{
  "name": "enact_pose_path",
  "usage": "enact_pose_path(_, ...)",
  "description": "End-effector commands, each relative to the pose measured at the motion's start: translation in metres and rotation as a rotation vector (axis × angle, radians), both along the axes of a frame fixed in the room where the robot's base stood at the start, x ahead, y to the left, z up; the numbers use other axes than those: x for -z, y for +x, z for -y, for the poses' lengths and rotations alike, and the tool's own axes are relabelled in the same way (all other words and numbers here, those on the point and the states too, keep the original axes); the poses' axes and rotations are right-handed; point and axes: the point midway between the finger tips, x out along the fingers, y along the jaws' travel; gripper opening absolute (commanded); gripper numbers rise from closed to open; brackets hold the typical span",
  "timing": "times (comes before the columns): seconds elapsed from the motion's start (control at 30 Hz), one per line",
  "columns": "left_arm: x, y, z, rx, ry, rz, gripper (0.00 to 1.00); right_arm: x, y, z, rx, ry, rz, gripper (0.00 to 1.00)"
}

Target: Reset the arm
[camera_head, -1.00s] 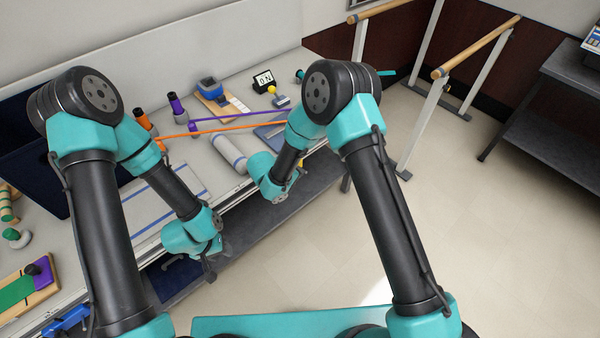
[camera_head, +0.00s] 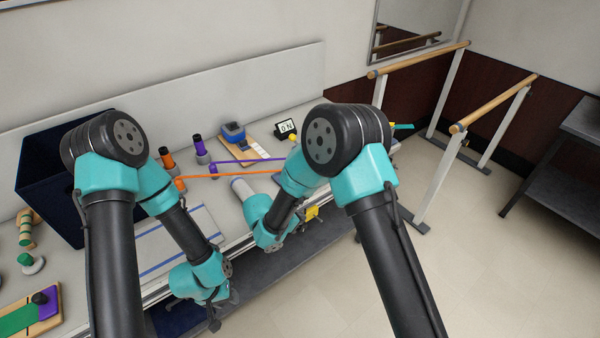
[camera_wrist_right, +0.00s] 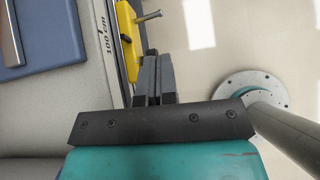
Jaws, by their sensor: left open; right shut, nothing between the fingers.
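My left gripper (camera_head: 193,313) is open and empty, low in front of the bench's front edge in the head view. My right gripper (camera_wrist_right: 153,78) is shut with nothing between its fingers in the right wrist view. Its fingertips are close beside a yellow piece (camera_wrist_right: 127,42) with a metal pin on the bench edge; I cannot tell if they touch. The yellow piece also shows in the head view (camera_head: 312,213), where my right arm hides most of the right gripper.
The bench holds a dark blue bin (camera_head: 45,185), orange and purple bands (camera_head: 225,174), a blue device on a board (camera_head: 233,133) and a small sign (camera_head: 285,128). Parallel bars (camera_head: 490,105) stand right. Open floor (camera_head: 490,270) lies in front.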

Motion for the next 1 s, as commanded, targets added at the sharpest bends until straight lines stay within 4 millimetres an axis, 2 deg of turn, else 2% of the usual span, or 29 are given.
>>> enact_pose_path(0.17,0.000,0.000,0.000,0.000,0.000,0.000,0.43,0.006,-0.004,0.008,0.031,0.020,-0.023,0.00)
enact_pose_path(0.27,0.000,0.000,0.000,0.000,0.000,0.000,0.43,0.021,-0.016,0.026,0.111,0.073,-0.078,0.00)
enact_pose_path(0.37,0.000,0.000,0.000,0.000,0.000,0.000,0.43,0.044,-0.038,0.054,0.257,0.170,-0.167,0.00)
enact_pose_path(0.5,0.000,0.000,0.000,0.000,0.000,0.000,0.43,0.077,-0.084,0.093,0.554,0.356,-0.290,0.00)
enact_pose_path(0.7,0.000,0.000,0.000,0.000,0.000,0.000,0.43,0.104,-0.144,0.128,1.035,0.628,-0.363,0.00)
enact_pose_path(0.87,0.000,0.000,0.000,0.000,0.000,0.000,0.43,0.113,-0.176,0.150,1.437,0.825,-0.315,0.00)
enact_pose_path(1.0,0.000,0.000,0.000,0.000,0.000,0.000,0.43,0.117,-0.194,0.174,1.786,0.967,-0.185,0.00)
